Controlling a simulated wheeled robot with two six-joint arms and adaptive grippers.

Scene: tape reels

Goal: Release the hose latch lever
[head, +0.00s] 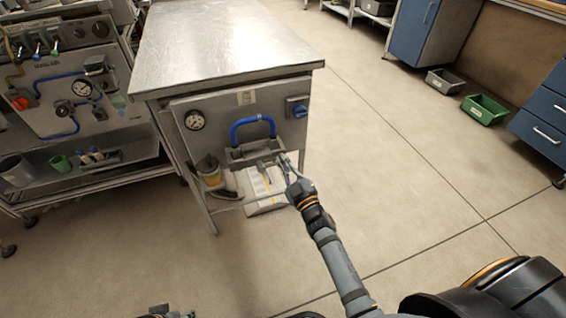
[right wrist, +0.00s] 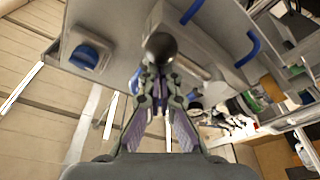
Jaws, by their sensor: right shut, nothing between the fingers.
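A blue hose (head: 252,128) loops over a grey bracket (head: 250,155) on the front panel of a metal bench. Small latch parts sit at the bracket; the lever is too small to make out clearly in the head view. My right gripper (head: 286,162) is at the bracket's right end, below the hose. In the right wrist view its fingers (right wrist: 158,82) are together and empty, just at a dark round knob (right wrist: 160,46), perhaps the lever's end. I cannot tell whether they touch it. The hose (right wrist: 250,48) also shows there. A small part of my left gripper (head: 167,312) shows at the bottom edge.
The panel carries a gauge (head: 194,120) and a blue switch (head: 297,107). A yellow-and-grey cup-like part (head: 211,172) hangs at its left. A pale box with yellow marks (head: 264,186) is beneath. A cart (head: 85,160) stands left.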

